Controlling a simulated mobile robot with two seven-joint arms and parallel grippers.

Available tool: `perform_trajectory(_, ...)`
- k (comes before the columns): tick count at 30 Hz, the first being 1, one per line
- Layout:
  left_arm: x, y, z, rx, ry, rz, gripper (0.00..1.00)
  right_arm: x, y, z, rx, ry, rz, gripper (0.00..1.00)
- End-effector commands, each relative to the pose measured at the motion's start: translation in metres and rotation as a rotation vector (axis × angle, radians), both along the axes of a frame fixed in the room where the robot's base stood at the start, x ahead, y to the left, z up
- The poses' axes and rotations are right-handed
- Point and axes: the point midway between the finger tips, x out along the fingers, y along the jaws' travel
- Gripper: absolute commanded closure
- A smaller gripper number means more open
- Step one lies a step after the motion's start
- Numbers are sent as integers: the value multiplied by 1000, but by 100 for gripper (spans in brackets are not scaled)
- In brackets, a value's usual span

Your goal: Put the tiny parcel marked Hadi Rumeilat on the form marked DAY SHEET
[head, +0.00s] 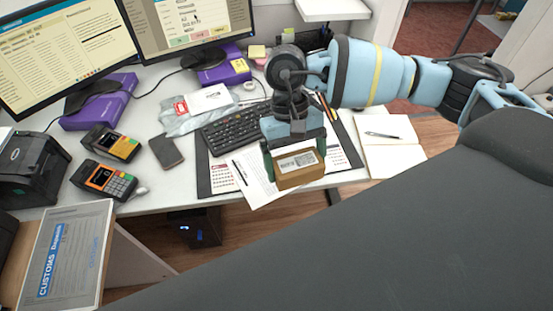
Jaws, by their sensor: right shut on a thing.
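My right gripper (296,164) comes in from the upper right and is shut on a small brown parcel (302,178). The parcel has a white label on its top; the name on it is too small to read. It is at the front edge of the desk, over or on a white paper form (255,192). The form's heading cannot be read, and part of it is hidden by the parcel and gripper. I cannot tell whether the parcel touches the paper. My left gripper is not in view.
A black keyboard (234,127) lies behind the form. A pen rests on an open notebook (393,150) to the right. Two card terminals (102,180), a dark phone (166,151) and a printer (27,168) stand left. Monitors (65,50) stand behind. A customs sign (66,255) is at lower left.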

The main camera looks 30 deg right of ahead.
Motion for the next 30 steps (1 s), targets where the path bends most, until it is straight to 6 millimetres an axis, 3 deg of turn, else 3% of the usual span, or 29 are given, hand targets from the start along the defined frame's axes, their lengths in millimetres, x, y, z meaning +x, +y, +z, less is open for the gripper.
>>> perform_trajectory(1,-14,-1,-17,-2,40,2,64,-4,7,-26,3,26,-52,37)
perform_trajectory(3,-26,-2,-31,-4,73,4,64,-6,17,-49,5,30,-161,37)
perform_trajectory(6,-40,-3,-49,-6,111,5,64,-8,31,-78,4,30,-346,37)
perform_trajectory(12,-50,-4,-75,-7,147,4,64,-8,54,-117,6,25,-735,37)
perform_trajectory(24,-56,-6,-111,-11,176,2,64,6,70,-157,10,14,-1493,37)
perform_trajectory(30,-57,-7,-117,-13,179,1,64,12,68,-162,12,11,-1701,37)
